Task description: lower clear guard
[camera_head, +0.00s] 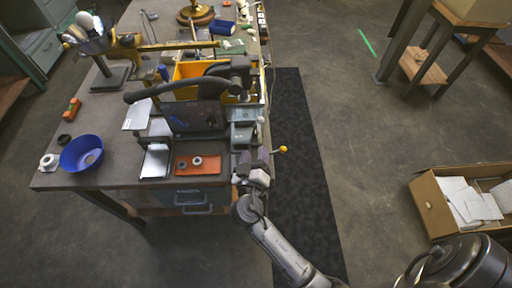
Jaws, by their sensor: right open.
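The bench machine (197,117) has a dark body and a long black curved arm or hose over it. A pale, thin panel (137,114) stands tilted at its left side; I cannot tell whether this is the clear guard. Another greyish plate (243,113) lies at the machine's right side. My right gripper (255,160) is at the bench's right front edge, beside a lever with a yellow knob (283,149). It is open, small in the picture, and no thing shows between its fingers. My left gripper is not in view.
An orange tray (183,168) with small rings lies in front of the machine. A blue bowl (82,153) stands at the bench's front left. A yellow bin (190,70) is behind the machine. A cardboard box (433,207) stands at right. A dark mat (300,170) runs along the bench.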

